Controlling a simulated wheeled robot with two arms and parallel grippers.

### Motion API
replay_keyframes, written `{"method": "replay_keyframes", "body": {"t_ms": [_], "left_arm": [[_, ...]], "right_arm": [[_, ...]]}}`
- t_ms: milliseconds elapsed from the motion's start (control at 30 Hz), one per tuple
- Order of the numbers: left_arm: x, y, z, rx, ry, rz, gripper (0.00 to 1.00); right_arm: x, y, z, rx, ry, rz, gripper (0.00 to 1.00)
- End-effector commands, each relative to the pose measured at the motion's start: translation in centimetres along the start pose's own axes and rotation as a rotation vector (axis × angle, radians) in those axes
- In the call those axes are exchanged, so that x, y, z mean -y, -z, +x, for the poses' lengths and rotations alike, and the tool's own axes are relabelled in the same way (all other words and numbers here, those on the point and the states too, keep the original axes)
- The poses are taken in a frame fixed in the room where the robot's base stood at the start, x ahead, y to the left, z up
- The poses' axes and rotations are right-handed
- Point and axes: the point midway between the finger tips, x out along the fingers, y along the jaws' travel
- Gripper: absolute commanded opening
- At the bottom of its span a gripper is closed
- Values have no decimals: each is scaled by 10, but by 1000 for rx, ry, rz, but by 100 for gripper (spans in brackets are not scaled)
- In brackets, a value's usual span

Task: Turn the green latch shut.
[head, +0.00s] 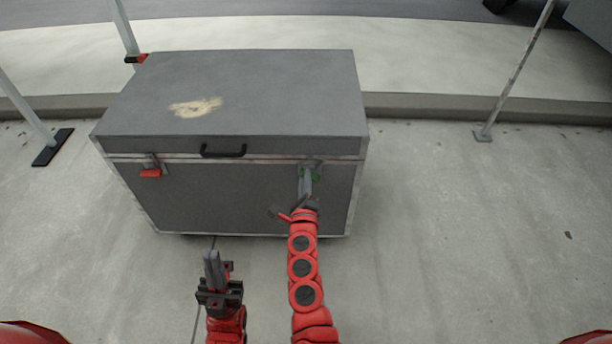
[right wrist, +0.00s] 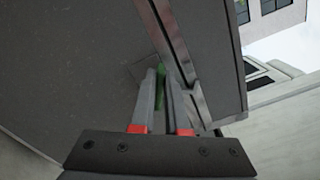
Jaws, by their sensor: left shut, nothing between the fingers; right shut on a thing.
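The green latch (head: 316,177) is on the front of the grey case (head: 240,95), at the right, just under the lid seam. My right gripper (head: 306,180) is at the latch and covers most of it. In the right wrist view the fingers of my right gripper (right wrist: 165,90) are shut on the green latch (right wrist: 161,80), of which only a narrow strip shows between them. How far the latch is turned is hidden. My left gripper (head: 212,262) is shut and empty, low in front of the case and apart from it.
A red latch (head: 150,173) is on the case front at the left, and a black handle (head: 223,151) is on the lid's front edge. The lid is down. Poles stand at the left and a pole (head: 515,75) at the right.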

Motion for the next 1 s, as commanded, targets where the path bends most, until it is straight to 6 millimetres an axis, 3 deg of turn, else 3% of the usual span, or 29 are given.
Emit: {"method": "replay_keyframes", "body": {"t_ms": [500,1000], "left_arm": [[1,0,21,16,21,-6,0],[2,1,27,16,21,-6,0]], "right_arm": [[-4,-1,0,1,0,-416,0],[-7,2,0,0,0,-551,0]]}}
